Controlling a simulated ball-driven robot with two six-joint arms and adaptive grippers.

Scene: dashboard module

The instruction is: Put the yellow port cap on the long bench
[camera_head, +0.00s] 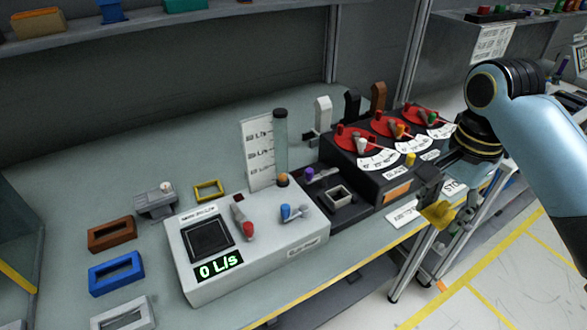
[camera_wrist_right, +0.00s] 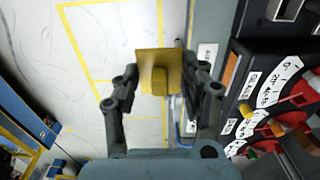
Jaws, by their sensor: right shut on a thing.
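The yellow port cap (camera_head: 438,214) is a square plate with a small block on it. My right gripper (camera_head: 447,197) is shut on it, and the right wrist view shows the cap (camera_wrist_right: 157,66) between both fingers (camera_wrist_right: 157,82). The cap hangs at the front edge of the long bench (camera_head: 85,185), with floor behind it in both views. Its height against the bench top is hard to tell. The bench has a grey-green top with a yellow front edge. My left gripper is out of view.
A white flow console (camera_head: 262,262) stands mid-bench, beside a black panel with red dials (camera_head: 388,128). A small yellow frame (camera_head: 208,190) lies behind the console. Bare bench top shows at back left.

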